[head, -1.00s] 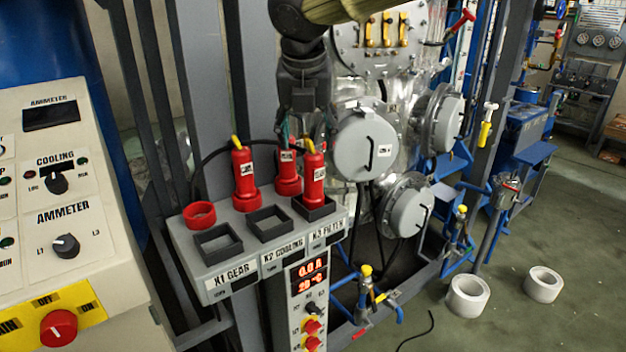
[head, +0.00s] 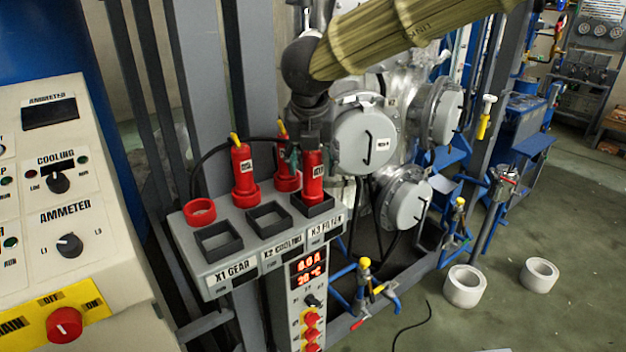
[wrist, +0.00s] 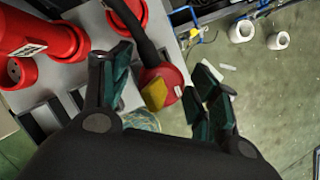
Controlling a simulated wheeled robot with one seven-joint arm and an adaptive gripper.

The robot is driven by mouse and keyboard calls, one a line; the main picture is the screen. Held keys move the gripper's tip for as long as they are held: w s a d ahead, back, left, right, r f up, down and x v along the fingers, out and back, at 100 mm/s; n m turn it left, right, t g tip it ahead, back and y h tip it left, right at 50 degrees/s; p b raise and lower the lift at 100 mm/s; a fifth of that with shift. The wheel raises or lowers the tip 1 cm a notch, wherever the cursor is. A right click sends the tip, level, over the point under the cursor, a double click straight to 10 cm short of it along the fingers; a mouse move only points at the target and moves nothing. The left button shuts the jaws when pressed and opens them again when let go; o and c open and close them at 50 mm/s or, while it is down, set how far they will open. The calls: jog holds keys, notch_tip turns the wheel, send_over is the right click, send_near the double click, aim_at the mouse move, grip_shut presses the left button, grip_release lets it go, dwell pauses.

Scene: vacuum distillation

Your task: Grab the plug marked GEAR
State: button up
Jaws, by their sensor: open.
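Three red plugs with white labels stand on the grey socket box: a left one (head: 243,175), a middle one (head: 287,172) partly hidden behind, and a right one (head: 313,182). The label words are too small to read, so I cannot tell which is marked GEAR. The right plug stands upright in the X3 FILTER socket (head: 314,207).
The square X1 GEAR socket (head: 219,243) and X2 COOLING socket (head: 269,219) are empty. A red ring-shaped holder (head: 200,211) stands empty at the left. Black cable curves behind the plugs. Round vessel covers (head: 365,140) stand close on the right. A control panel (head: 100,290) is at the left.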

grip_shut()
jog(key=shift+w, duration=0.1)
jog(key=shift+r, duration=0.15)
